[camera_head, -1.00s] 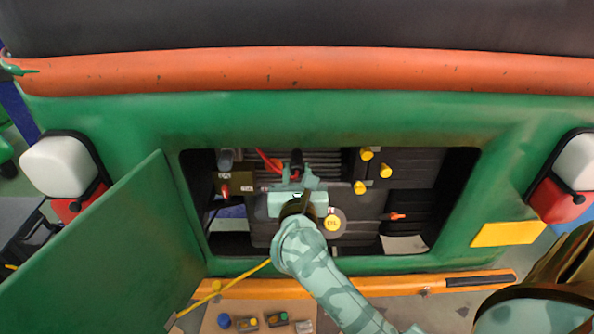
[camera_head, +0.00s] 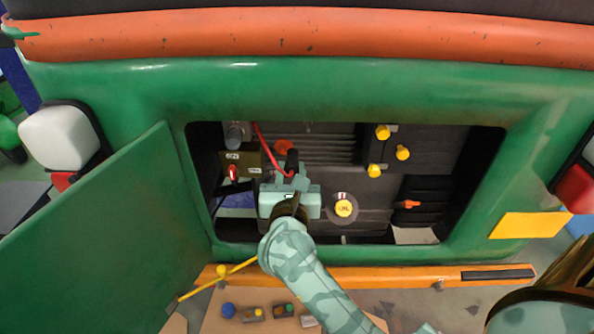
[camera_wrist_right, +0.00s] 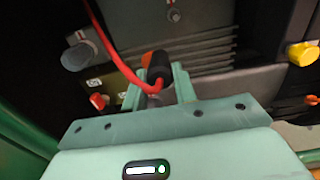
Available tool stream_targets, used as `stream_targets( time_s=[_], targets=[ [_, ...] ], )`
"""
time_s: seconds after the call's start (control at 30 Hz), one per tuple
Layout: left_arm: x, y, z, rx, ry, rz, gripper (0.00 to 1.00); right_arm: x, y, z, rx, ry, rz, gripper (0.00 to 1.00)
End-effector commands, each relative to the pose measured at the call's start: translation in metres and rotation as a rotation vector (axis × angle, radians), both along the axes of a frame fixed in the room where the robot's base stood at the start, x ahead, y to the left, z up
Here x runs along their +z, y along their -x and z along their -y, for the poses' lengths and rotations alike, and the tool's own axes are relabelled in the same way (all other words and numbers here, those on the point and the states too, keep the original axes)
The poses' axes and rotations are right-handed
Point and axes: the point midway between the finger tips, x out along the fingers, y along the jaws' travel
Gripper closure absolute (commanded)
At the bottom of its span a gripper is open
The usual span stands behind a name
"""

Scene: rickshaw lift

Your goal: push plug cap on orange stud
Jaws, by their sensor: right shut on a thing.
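The plug cap (camera_head: 292,160) is a black boot on a red cable, inside the open engine bay. My right gripper (camera_head: 291,178) is shut on it. In the right wrist view the cap (camera_wrist_right: 158,66) stands up between the fingers, with the red cable curving off to the upper left. The orange stud (camera_head: 284,146) shows just behind and left of the cap's upper end. In the right wrist view only a bit of the orange stud (camera_wrist_right: 147,58) shows past the cap. I cannot tell whether they touch. My left gripper is not in view.
A green door (camera_head: 110,230) stands open at left. Yellow knobs (camera_head: 402,152), a round yellow cap (camera_head: 344,208) and an orange-red handle (camera_head: 407,204) are to the right. A grey cylinder (camera_head: 235,135) and a red knob (camera_head: 234,173) are left. The green bay frame surrounds my arm.

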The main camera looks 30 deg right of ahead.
Motion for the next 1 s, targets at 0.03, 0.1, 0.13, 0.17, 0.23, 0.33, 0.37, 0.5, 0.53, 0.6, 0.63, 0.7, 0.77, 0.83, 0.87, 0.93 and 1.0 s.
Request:
stream_targets(
  time_s=[0.03,0.1,0.13,0.17,0.23,0.33,0.37,0.5,0.53,0.6,0.63,0.7,0.77,0.83,0.87,0.93,1.0],
  targets=[
    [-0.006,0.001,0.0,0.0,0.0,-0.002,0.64,-0.006,-0.001,-0.002,0.0,-0.001,-0.001,0.92],
    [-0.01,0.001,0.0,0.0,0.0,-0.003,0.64,-0.01,-0.001,-0.005,-0.001,-0.001,-0.001,0.92],
    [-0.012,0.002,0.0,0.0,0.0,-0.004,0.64,-0.012,-0.002,-0.006,-0.001,-0.001,-0.001,0.92],
    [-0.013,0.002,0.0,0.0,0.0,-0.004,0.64,-0.013,-0.002,-0.008,-0.001,-0.001,-0.001,0.92],
    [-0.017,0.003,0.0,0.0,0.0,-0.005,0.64,-0.018,-0.003,-0.011,0.0,-0.001,-0.002,0.92],
    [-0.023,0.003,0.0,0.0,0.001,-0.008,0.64,-0.023,-0.003,-0.016,0.0,0.0,-0.001,0.92],
    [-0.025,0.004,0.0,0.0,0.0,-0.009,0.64,-0.025,-0.004,-0.017,0.0,0.0,-0.001,0.92],
    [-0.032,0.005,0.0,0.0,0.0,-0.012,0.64,-0.032,-0.005,-0.023,0.0,-0.001,-0.001,0.92],
    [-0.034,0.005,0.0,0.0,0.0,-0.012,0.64,-0.033,-0.005,-0.024,0.0,-0.001,-0.001,0.92],
    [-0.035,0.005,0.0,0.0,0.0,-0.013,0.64,-0.034,-0.005,-0.026,0.0,0.0,0.0,0.92],
    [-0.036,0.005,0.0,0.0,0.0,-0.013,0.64,-0.035,-0.006,-0.026,0.0,0.0,0.0,0.92],
    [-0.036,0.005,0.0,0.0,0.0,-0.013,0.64,-0.035,-0.006,-0.027,0.0,0.0,0.0,0.92],
    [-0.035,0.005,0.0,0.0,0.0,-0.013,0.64,-0.034,-0.006,-0.027,0.0,0.001,0.001,0.92],
    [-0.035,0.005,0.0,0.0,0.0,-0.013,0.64,-0.034,-0.006,-0.027,0.0,0.001,0.001,0.92],
    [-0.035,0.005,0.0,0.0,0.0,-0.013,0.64,-0.034,-0.006,-0.027,0.0,0.001,0.001,0.92],
    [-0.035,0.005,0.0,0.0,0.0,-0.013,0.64,-0.034,-0.006,-0.027,0.0,0.001,0.001,0.92],
    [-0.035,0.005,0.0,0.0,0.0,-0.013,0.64,-0.034,-0.006,-0.027,0.0,0.001,-0.001,0.92]
  ],
)
